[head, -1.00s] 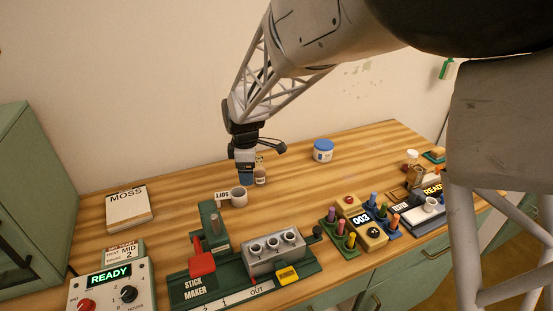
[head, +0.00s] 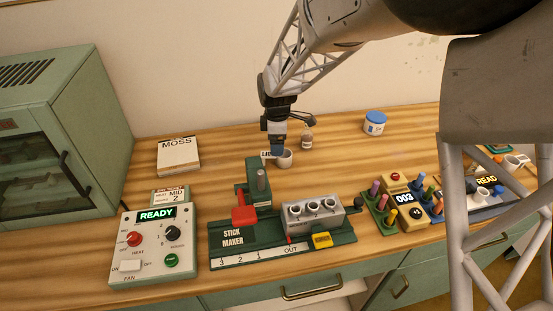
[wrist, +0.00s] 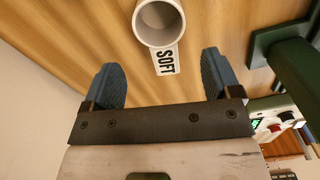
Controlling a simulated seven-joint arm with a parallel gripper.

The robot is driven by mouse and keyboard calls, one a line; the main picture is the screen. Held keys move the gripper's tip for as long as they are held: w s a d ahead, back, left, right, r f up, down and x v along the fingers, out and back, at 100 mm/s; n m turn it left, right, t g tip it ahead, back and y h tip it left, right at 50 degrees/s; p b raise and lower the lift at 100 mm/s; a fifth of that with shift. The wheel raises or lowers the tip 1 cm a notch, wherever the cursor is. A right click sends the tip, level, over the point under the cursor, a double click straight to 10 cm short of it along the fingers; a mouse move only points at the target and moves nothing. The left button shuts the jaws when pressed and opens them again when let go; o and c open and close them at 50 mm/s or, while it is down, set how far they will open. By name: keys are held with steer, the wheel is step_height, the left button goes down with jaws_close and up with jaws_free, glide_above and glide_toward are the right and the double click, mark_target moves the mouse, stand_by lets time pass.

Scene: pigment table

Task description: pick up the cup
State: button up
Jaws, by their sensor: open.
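A small pale grey cup (head: 286,159) stands upright on the wooden table, behind the green stick maker. In the wrist view the cup (wrist: 160,22) shows its open, empty-looking top at the upper edge of the picture.
The stick maker (head: 235,257) stands in front of the cup, its post close by. A small jar (head: 307,141) is right behind the cup, and a blue-lidded tub (head: 375,124) farther right. The MOSS block (head: 178,156) lies left. Table between them is clear.

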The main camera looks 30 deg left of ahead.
steer(key=shift+f, duration=0.3)
steer(key=shift+s+f, duration=0.15)
steer(key=shift+f, duration=2.45)
steer(key=c, duration=1.1)
